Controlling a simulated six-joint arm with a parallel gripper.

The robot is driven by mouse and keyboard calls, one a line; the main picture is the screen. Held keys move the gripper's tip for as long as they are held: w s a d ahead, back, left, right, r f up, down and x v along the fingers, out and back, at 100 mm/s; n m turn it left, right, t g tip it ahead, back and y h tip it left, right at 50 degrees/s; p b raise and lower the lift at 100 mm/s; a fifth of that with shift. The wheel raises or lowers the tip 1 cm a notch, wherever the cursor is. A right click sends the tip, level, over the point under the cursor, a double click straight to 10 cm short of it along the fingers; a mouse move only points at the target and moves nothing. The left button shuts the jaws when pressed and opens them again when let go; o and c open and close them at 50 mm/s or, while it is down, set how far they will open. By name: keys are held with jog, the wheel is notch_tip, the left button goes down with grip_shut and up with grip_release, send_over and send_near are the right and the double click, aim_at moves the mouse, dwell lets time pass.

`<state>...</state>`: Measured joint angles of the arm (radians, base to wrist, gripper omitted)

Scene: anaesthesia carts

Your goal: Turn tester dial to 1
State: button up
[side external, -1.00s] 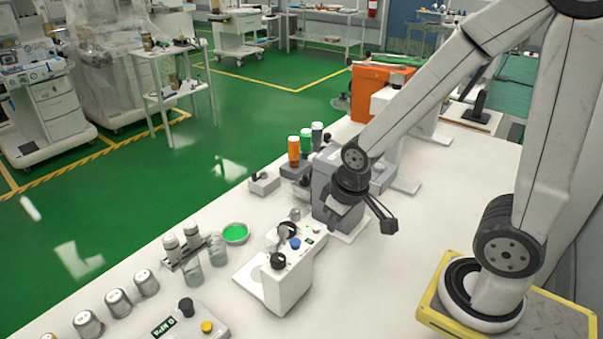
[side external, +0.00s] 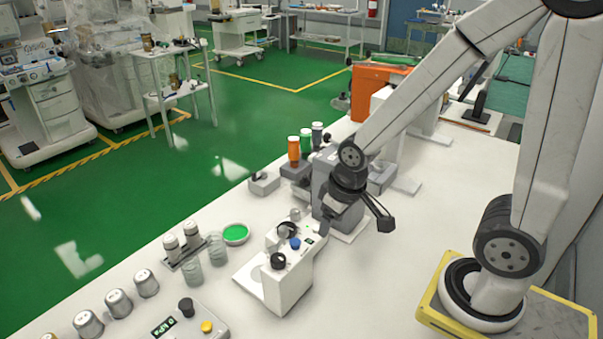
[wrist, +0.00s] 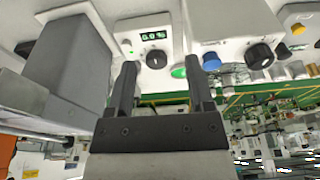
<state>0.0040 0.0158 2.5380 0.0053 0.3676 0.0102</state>
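A white device (side external: 287,289) stands on the bench with a black dial (side external: 278,260), a blue knob (side external: 295,243), and another dark knob (side external: 288,228) on its sloped top. In the wrist view a small display reading about 0.0 % (wrist: 153,37) sits above a black dial (wrist: 156,60). A blue knob (wrist: 211,61) and a larger black dial (wrist: 260,56) lie to the right. Which dial is the tester dial is not clearly labelled. My gripper (wrist: 161,75) is open and empty, its fingers apart below the display's dial. In the side view its fingers are partly hidden beside the device.
A green bowl (side external: 235,234), metal canisters (side external: 118,303) and a kPa gauge unit (side external: 188,326) stand to the left. A grey block (wrist: 70,70) is close on the left in the wrist view. Coloured bottles (side external: 293,149) stand behind. The bench right of the device is clear.

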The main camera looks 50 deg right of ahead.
jog(key=o, duration=0.3)
jog(key=shift+w+d, duration=0.1)
jog(key=shift+w, duration=0.35)
jog(key=m+g+y, duration=0.3)
jog(key=m+g, duration=0.2)
jog(key=m, duration=0.3)
send_over(286, 223)
jog(key=d, duration=0.1)
notch_tip(286, 223, down, 4)
jog(key=shift+w+d+m+g, duration=0.2)
jog(key=shift+w+m+g, duration=0.2)
jog(key=shift+w, duration=0.3)
jog(key=shift+f, duration=0.1)
jog(key=shift+x, duration=3.8)
jog(key=shift+a, duration=0.1)
jog(key=c, duration=1.2)
